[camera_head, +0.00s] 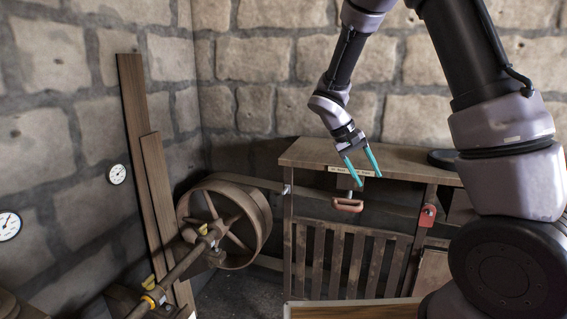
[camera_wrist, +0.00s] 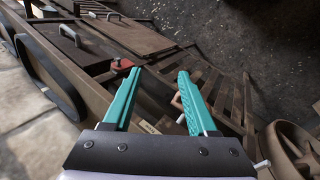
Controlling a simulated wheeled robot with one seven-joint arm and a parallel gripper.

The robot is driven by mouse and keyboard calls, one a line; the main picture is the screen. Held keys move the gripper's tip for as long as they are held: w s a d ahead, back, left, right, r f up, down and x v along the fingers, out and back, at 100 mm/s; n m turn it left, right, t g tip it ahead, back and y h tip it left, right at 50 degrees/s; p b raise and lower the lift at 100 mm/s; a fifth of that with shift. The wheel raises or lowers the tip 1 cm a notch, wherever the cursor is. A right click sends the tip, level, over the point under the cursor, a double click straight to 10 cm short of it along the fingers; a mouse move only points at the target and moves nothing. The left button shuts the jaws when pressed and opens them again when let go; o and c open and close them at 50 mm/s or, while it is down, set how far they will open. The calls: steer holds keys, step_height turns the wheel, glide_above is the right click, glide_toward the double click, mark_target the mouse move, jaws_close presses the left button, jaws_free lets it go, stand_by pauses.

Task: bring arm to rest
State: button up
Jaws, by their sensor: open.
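My gripper (camera_head: 360,168) has two teal fingers, spread apart with nothing between them. In the head view it hangs tilted in front of the wooden cabinet top, just above a reddish handle (camera_head: 347,205) on the cabinet front. In the wrist view the open gripper (camera_wrist: 160,88) points down along the slatted cabinet front, and part of the handle (camera_wrist: 177,101) shows beside the right finger. My arm reaches in from the upper right of the head view.
A large belt wheel (camera_head: 263,222) on a shaft stands left of the slatted cabinet (camera_head: 300,245). A red latch (camera_head: 428,215) is on the cabinet's right. Wooden planks (camera_head: 134,110) lean on the stone wall by two gauges (camera_head: 117,174). Dark floor shows between wheel and cabinet.

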steer(key=s+d+r+m+t+y, duration=0.1)
steer(key=s+r+t+y, duration=0.3)
steer(key=s+r, duration=0.5)
steer(key=s+r+m+t+y, duration=0.2)
steer(key=s+r+t+y, duration=0.1)
steer(key=s+r, duration=0.6)
step_height(320, 180, up, 4)
steer(key=shift+s+d+f+m+t+y, duration=0.25)
steer(key=shift+d+m+t+y, duration=0.15)
steer(key=shift+y, duration=0.2)
stand_by(0.3)
